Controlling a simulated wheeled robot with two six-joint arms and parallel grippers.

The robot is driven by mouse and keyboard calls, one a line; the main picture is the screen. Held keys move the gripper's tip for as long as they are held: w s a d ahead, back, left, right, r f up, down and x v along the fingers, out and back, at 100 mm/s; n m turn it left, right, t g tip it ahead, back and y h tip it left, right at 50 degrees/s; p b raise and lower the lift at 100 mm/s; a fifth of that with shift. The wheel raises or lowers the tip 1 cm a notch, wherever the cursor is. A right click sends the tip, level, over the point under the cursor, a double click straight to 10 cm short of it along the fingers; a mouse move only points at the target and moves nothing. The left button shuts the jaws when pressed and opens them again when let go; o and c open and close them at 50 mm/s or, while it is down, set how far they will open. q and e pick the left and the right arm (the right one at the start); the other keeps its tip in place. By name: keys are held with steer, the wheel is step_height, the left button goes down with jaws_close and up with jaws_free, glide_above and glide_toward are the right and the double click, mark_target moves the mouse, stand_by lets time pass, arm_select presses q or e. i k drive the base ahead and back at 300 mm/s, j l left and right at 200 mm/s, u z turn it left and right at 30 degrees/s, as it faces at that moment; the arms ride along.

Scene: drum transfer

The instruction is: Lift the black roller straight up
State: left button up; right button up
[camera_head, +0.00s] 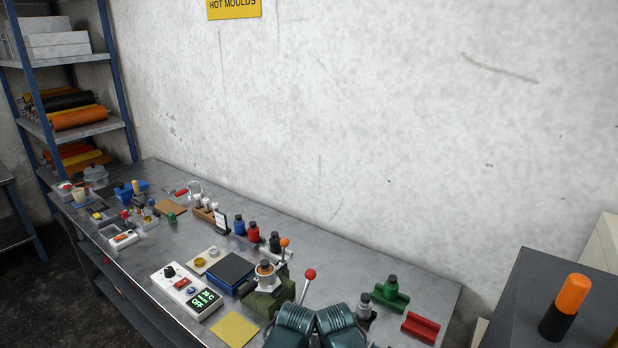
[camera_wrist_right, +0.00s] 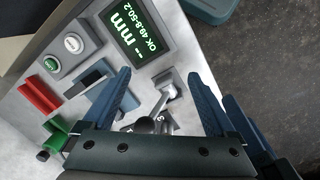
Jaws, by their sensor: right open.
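In the right wrist view my right gripper (camera_wrist_right: 165,98) is open, with one blue finger on each side of a grey, lever-like part (camera_wrist_right: 168,90). Small dark pieces (camera_wrist_right: 145,126) show below that part, partly hidden by the gripper body; I cannot tell whether one is the black roller. In the head view a dark roll (camera_head: 62,102) lies among orange rolls on the left shelf, far from my grippers. I cannot tell if it is the one named. My left gripper is not visible.
A lit display (camera_wrist_right: 136,32) reads mm and OK. Red (camera_head: 420,327) and green (camera_head: 390,298) blocks stand at the bench's right end. An orange and black cylinder (camera_head: 572,294) stands on a dark cabinet. Bottles, a controller (camera_head: 187,291) and a red-knobbed lever (camera_head: 309,275) crowd the bench.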

mark_target(276, 246)
steer(key=k+j, duration=0.15)
steer(key=j, duration=0.2)
steer(key=k+j, duration=0.1)
steer(key=j, duration=0.25)
steer(key=i+j, duration=0.1)
steer(key=j, duration=0.65)
steer(key=i+j+z, duration=0.15)
steer(key=j, duration=0.55)
steer(key=i+j, duration=0.15)
steer(key=j, duration=0.15)
steer(key=i+j, duration=0.2)
steer(key=j, duration=0.15)
steer(key=i+j, duration=0.15)
steer(key=j, duration=0.15)
steer(key=i+j, duration=0.1)
steer(key=i, duration=0.25)
steer(key=i+z, duration=0.1)
steer(key=i, duration=0.25)
